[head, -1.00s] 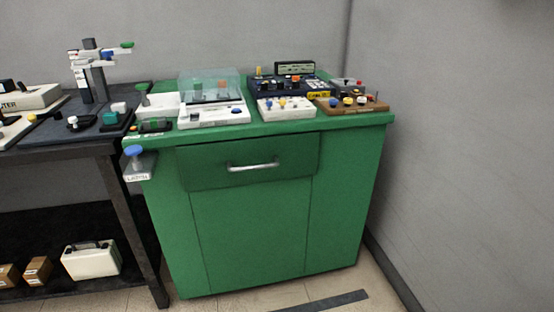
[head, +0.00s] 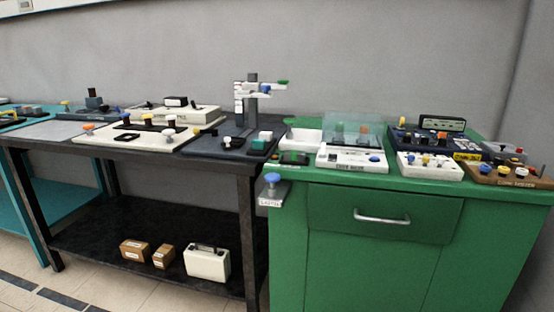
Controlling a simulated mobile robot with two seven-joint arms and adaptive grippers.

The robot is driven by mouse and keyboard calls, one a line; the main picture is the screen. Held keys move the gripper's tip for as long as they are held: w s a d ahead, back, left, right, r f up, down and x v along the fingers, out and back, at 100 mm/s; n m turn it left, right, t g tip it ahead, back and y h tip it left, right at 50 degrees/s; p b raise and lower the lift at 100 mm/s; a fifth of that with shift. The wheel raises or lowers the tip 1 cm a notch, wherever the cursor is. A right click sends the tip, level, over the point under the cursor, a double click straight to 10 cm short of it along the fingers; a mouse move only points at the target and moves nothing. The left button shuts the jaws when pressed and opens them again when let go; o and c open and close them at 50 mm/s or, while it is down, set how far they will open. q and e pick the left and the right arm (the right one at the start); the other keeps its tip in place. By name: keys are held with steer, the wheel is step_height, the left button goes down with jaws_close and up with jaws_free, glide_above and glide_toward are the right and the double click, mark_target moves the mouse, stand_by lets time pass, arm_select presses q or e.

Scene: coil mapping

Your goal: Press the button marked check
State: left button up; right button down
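No button that I can read as check shows in the head view; most labels are too small. On the green cabinet (head: 385,252), a white device with a clear cover (head: 352,133) has a blue button (head: 376,158) at its front right. Behind it on the right, a dark blue console (head: 420,143) carries several coloured knobs and a small display (head: 442,123). A white box (head: 428,167) with several coloured knobs stands in front of the console. A blue knob (head: 272,179) on a small labelled bracket sticks out at the cabinet's left front corner. Neither gripper is in view.
A black table (head: 248,185) with several devices adjoins the cabinet on the left. A grey stand (head: 250,101) rises from its right part. A white case (head: 208,263) and small cardboard boxes (head: 134,251) sit on its lower shelf. A brown panel (head: 512,178) lies at the cabinet's right.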

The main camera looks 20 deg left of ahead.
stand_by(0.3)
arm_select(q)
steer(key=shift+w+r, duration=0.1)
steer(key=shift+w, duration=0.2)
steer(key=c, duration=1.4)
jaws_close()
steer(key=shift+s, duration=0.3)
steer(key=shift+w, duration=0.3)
